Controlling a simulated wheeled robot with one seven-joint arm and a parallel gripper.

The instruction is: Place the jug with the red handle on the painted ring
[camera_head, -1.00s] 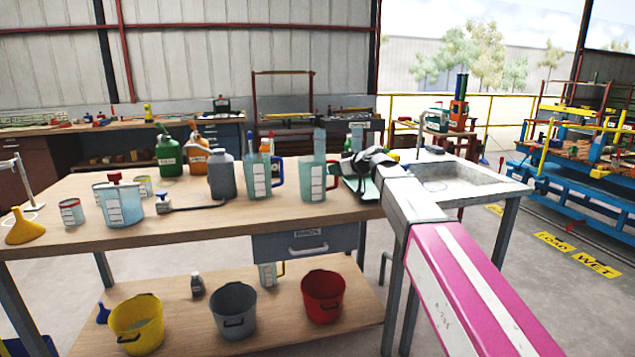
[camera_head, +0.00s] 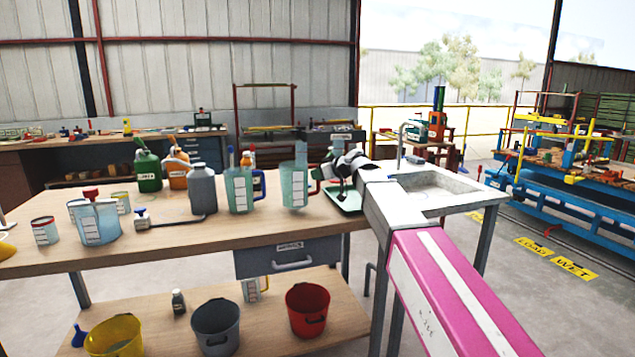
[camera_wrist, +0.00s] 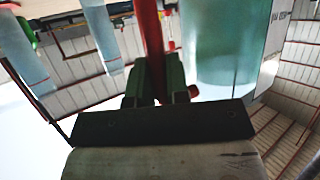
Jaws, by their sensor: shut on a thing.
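The clear teal jug with the red handle (camera_head: 294,188) stands upright at the right part of the wooden bench, by the green tray. My gripper (camera_head: 322,172) reaches it from the right and is shut on its red handle. In the wrist view the red handle (camera_wrist: 150,45) runs between the green fingers of my gripper (camera_wrist: 155,82), with the teal jug wall (camera_wrist: 225,50) just to the right. I cannot tell whether the jug's base touches the bench. I cannot make out the painted ring; my arm covers part of the bench and sink edge.
A blue-handled jug (camera_head: 239,190) and a grey can (camera_head: 202,188) stand left of the held jug. The green tray (camera_head: 345,205) lies below my gripper. The sink (camera_head: 435,190) is at right. The bench front is fairly clear.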

